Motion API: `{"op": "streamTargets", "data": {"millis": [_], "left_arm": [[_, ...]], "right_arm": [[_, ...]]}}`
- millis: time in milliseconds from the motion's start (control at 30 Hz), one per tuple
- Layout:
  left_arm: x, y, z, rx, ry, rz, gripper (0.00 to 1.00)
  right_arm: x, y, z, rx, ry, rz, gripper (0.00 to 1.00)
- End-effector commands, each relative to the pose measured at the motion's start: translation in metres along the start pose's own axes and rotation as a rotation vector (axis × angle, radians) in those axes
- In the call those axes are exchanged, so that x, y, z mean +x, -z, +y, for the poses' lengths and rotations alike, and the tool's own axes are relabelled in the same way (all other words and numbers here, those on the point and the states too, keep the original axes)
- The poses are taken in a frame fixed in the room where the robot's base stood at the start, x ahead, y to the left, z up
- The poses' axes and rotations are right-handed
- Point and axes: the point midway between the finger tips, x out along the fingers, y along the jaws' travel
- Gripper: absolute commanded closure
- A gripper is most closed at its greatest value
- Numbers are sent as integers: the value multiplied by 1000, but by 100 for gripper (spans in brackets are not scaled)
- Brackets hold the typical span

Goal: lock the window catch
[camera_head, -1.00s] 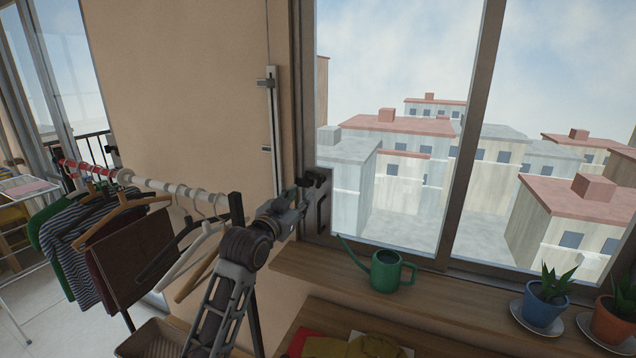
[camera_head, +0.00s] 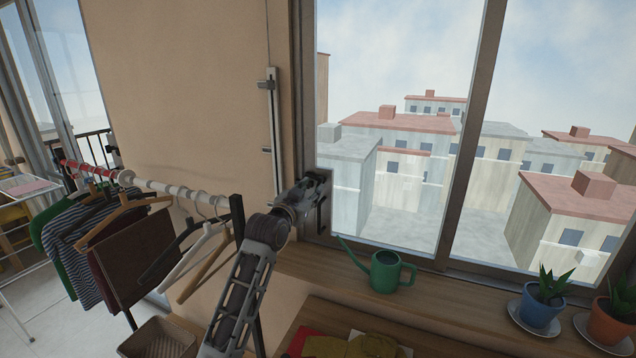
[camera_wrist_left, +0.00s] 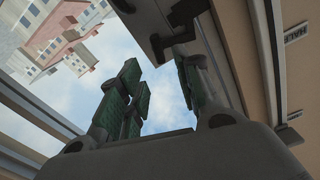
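The window catch is a dark fitting (camera_head: 321,217) on the left upright of the window frame. My left gripper (camera_head: 318,186) is at that upright and covers much of the catch in the head view. In the left wrist view, the gripper's green-padded fingers (camera_wrist_left: 160,95) stand apart with sky between them. A dark piece of the catch (camera_wrist_left: 184,14) shows just beyond the fingertips, near the right-hand finger. I see nothing held, and cannot tell whether a finger touches the catch. The catch's exact lever position is unclear. My right gripper is out of view.
A green watering can (camera_head: 385,271) stands on the wooden sill (camera_head: 440,296), right of my left arm. Potted plants (camera_head: 541,302) stand farther right. A clothes rail (camera_head: 172,187) with hangers and garments is close on the left. A wicker basket (camera_head: 158,338) is below it.

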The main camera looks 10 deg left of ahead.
Motion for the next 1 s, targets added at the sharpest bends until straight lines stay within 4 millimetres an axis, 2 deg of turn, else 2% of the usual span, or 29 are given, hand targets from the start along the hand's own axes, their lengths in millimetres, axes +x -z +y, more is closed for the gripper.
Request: {"op": "streamTargets", "data": {"millis": [600,1000], "left_arm": [[50,1,0,0,-1,0,66],[64,1,0,-1,-1,0,66]], "right_arm": [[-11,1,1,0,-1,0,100],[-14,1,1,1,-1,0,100]]}}
